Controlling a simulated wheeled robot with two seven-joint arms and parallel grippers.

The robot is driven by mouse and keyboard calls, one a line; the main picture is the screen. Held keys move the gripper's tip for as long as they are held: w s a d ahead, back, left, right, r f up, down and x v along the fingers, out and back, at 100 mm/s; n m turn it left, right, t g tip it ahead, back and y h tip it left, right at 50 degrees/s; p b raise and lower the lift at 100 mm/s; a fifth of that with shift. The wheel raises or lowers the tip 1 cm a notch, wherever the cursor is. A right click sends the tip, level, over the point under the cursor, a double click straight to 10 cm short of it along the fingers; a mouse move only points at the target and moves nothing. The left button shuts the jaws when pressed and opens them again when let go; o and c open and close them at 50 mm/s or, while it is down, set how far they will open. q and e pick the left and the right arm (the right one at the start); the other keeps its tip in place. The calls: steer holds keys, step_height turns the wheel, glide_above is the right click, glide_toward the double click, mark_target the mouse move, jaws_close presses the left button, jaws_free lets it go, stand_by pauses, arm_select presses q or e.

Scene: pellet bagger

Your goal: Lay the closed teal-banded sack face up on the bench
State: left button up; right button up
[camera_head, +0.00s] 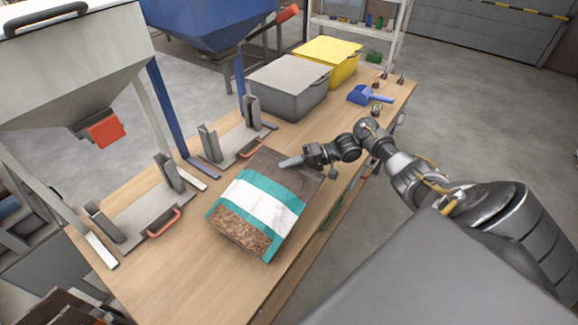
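The teal-banded sack (263,205) lies on the wooden bench (190,280). Its printed face is up, with a white panel between two teal stripes. Brown pellets show at its near end, and its plain brown top end points away from me. My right gripper (290,161) comes in from the right and is over the sack's top end. Its fingers look close together, but I cannot tell whether they pinch the sack's edge or just lie over it. My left gripper is not in view.
A grey hopper (75,65) and a blue hopper (200,22) stand along the left side, with metal clamp stands (225,145) and red handles beneath. A grey bin (288,88), a yellow bin (330,58) and a blue scoop (366,96) are at the bench's far end.

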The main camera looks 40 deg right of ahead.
steer(key=shift+o, duration=1)
steer(key=shift+f, duration=0.1)
steer(key=b+v, duration=0.3)
steer(key=v, duration=0.8)
steer(key=shift+b, duration=0.4)
